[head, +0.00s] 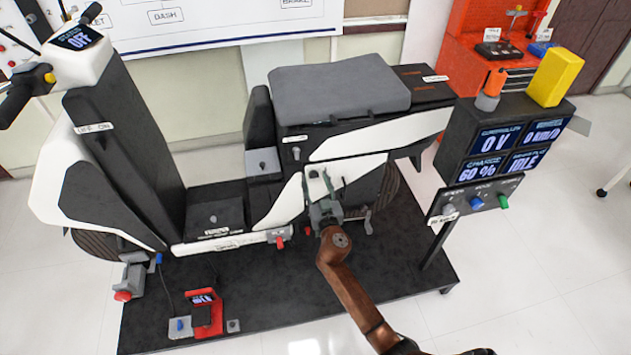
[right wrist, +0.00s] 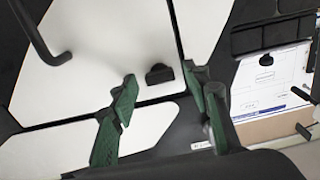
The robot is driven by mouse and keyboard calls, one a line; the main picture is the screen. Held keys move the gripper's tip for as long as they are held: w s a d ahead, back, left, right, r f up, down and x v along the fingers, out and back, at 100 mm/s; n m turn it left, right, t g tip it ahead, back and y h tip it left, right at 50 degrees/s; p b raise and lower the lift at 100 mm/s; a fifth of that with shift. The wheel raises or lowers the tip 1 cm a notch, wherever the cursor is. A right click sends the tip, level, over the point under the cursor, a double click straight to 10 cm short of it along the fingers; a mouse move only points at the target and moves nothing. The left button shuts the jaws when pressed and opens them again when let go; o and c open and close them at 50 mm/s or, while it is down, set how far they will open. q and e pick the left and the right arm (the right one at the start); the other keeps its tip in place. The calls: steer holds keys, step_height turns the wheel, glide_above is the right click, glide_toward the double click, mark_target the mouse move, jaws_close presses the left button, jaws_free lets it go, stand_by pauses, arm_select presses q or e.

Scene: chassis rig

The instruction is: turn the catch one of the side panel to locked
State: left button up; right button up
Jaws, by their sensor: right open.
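The white side panel (head: 357,171) is on the scooter's flank in the head view. It also fills much of the right wrist view (right wrist: 105,45). A small black catch (right wrist: 160,73) sits on the white surface near the panel's edge in the right wrist view. My right gripper (head: 326,182) is at the panel in the head view, its jaws pointing at it. In the right wrist view its green fingers (right wrist: 161,92) are open, with the catch visible in the gap near the fingertips. I cannot tell whether they touch it. My left gripper is out of view.
The scooter stands on a black platform (head: 270,310). A grey seat (head: 340,88) is above the panel. A display box (head: 510,140) with a knob panel stands on the right. A black bent bar (right wrist: 42,40) is at upper left in the right wrist view.

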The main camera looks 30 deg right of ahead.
steer(key=shift+c, duration=0.4)
steer(key=c, duration=1)
steer(key=shift+c, duration=0.2)
